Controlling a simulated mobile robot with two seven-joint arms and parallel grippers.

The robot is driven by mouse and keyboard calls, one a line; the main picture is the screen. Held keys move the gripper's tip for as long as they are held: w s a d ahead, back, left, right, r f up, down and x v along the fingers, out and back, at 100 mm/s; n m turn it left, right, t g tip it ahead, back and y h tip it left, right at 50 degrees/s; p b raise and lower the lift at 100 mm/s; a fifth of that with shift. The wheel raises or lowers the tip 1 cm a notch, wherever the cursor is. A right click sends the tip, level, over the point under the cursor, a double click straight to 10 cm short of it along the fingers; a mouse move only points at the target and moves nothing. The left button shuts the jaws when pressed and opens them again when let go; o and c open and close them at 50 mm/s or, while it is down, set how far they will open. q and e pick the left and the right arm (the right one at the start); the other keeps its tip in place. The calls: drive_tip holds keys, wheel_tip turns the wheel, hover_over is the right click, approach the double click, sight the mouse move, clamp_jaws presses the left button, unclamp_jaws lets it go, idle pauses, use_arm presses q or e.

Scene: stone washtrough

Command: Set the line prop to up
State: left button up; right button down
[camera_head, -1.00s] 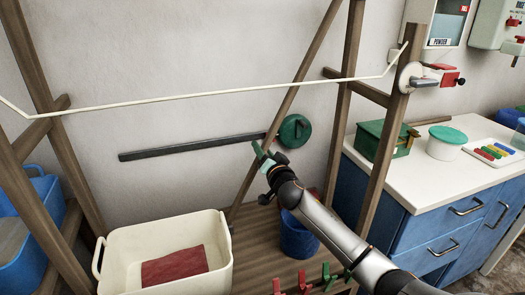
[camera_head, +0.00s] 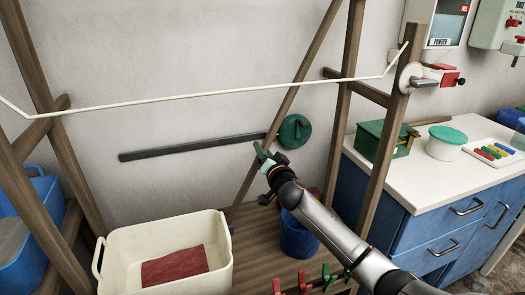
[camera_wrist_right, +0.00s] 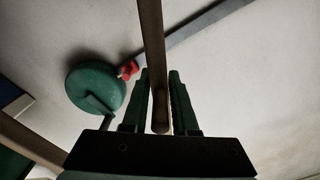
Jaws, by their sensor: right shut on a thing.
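The line prop (camera_head: 314,54) is a long brown wooden pole, leaning so that its upper end runs out of the top of the head view to the right. The pale washing line (camera_head: 200,93) crosses it above my gripper; I cannot tell whether they touch. My right gripper (camera_head: 264,153) is shut on the lower part of the pole. In the right wrist view, the pole (camera_wrist_right: 151,35) runs between the two green fingers of the gripper (camera_wrist_right: 160,100). My left gripper is not in view.
A dark bar (camera_head: 190,147) and green disc (camera_head: 295,131) are on the wall behind. A cream tub (camera_head: 215,272) with red cloth (camera_head: 174,267), a blue bucket (camera_head: 297,238) and several pegs (camera_head: 304,282) are below. A white-topped counter (camera_head: 430,179) stands at right.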

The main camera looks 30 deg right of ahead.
idle(0.6)
drive_tip(key=w+a+r+n, duration=0.1)
drive_tip(key=a+n, duration=0.1)
drive_tip(key=a, duration=0.4)
drive_tip(key=w+a+r+n, duration=0.2)
drive_tip(key=a+n, duration=0.1)
drive_tip(key=a, duration=0.4)
drive_tip(key=shift+a, duration=0.25)
drive_tip(key=c, duration=0.8)
unclamp_jaws()
drive_tip(key=shift+w+a, duration=0.1)
drive_tip(key=shift+a, duration=0.05)
drive_tip(key=shift+c, duration=0.2)
drive_tip(key=shift+d, duration=0.25)
drive_tip(key=v, duration=1.2)
drive_tip(key=shift+s, duration=0.3)
drive_tip(key=shift+f, duration=0.1)
